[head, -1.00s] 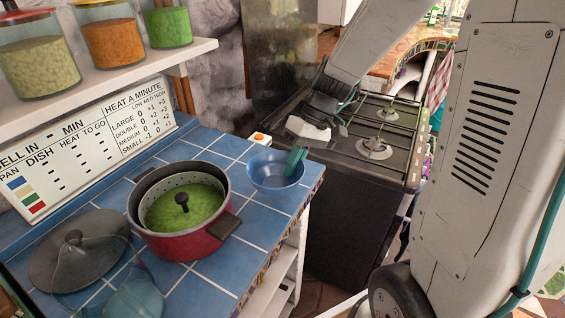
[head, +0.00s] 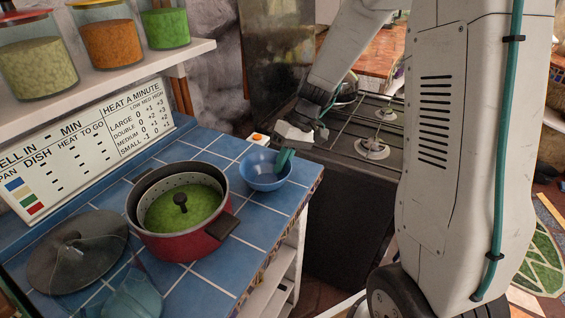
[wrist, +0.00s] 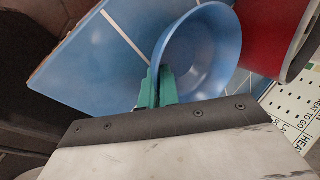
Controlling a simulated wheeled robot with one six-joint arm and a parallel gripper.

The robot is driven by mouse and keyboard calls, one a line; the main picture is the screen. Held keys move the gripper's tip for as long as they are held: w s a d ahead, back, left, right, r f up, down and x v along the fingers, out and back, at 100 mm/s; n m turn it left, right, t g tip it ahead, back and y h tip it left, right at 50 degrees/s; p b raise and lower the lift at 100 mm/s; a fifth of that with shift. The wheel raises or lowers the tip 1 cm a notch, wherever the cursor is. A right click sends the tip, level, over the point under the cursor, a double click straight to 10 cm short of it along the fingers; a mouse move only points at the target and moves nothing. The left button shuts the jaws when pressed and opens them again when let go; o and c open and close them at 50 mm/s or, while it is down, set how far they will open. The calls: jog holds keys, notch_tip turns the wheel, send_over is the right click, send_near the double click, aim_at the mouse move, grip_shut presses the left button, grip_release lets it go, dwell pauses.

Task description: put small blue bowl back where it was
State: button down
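The small blue bowl (head: 262,178) is upright at the right end of the blue-tiled counter, right of the red pot. My gripper (head: 285,160) has its teal fingers at the bowl's right rim. In the wrist view the fingers (wrist: 157,88) are closed on the rim of the bowl (wrist: 205,55), one inside and one outside. The bowl looks empty. I cannot tell whether its base touches the tiles or hangs just above them.
The red pot (head: 182,245) with green contents stands close to the bowl's left. A dark lid (head: 78,255) and a clear teal vessel (head: 135,298) are further left and in front. A stove (head: 360,150) is beyond the counter's right edge. Bare tiles (head: 262,222) lie in front of the bowl.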

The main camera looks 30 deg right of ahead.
jog(key=c, duration=1.6)
grip_release()
jog(key=shift+f, duration=0.1)
jog(key=shift+c, duration=0.2)
jog(key=v, duration=1.2)
jog(key=s+a+r+h, duration=0.1)
jog(key=s+a+r, duration=0.15)
jog(key=s, duration=0.35)
jog(key=s+a+r+h, duration=0.2)
jog(key=s+r, duration=0.2)
jog(key=s, duration=0.3)
jog(key=s+f+m+t+h, duration=0.1)
jog(key=s+m+t+h, duration=0.1)
jog(key=s, duration=1.1)
jog(key=shift+a+m+t+h, duration=0.3)
jog(key=shift+a+h, duration=0.1)
